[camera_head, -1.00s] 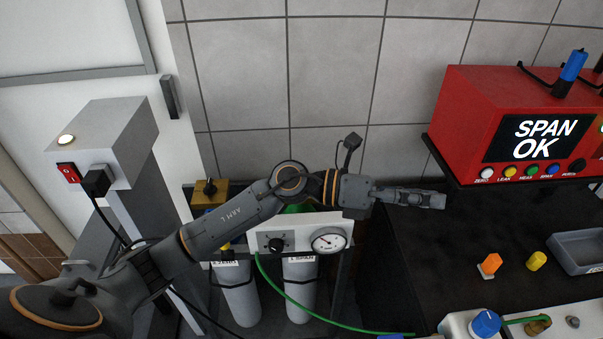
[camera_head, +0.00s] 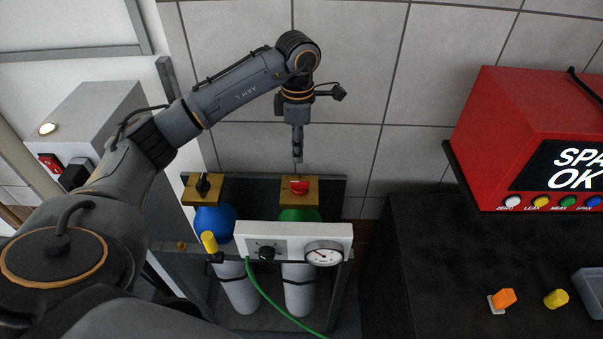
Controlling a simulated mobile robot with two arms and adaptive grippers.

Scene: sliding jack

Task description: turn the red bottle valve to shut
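The red bottle valve (camera_head: 299,186) sits on a brass block on top of the green-shouldered bottle (camera_head: 300,215), right of a black valve (camera_head: 203,185) on the blue-shouldered bottle (camera_head: 214,222). My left gripper (camera_head: 298,158) points down just above the red valve, its fingers seen edge-on. I cannot tell whether its fingers are apart, and I see a small gap or near contact with the valve. My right gripper is not in view.
A white panel with a black knob and gauge (camera_head: 325,253) stands in front of the bottles, with a green hose (camera_head: 262,292). A red analyser (camera_head: 535,125) reading "OK" stands over the dark bench (camera_head: 430,260) at right. Orange and yellow pieces lie on the bench.

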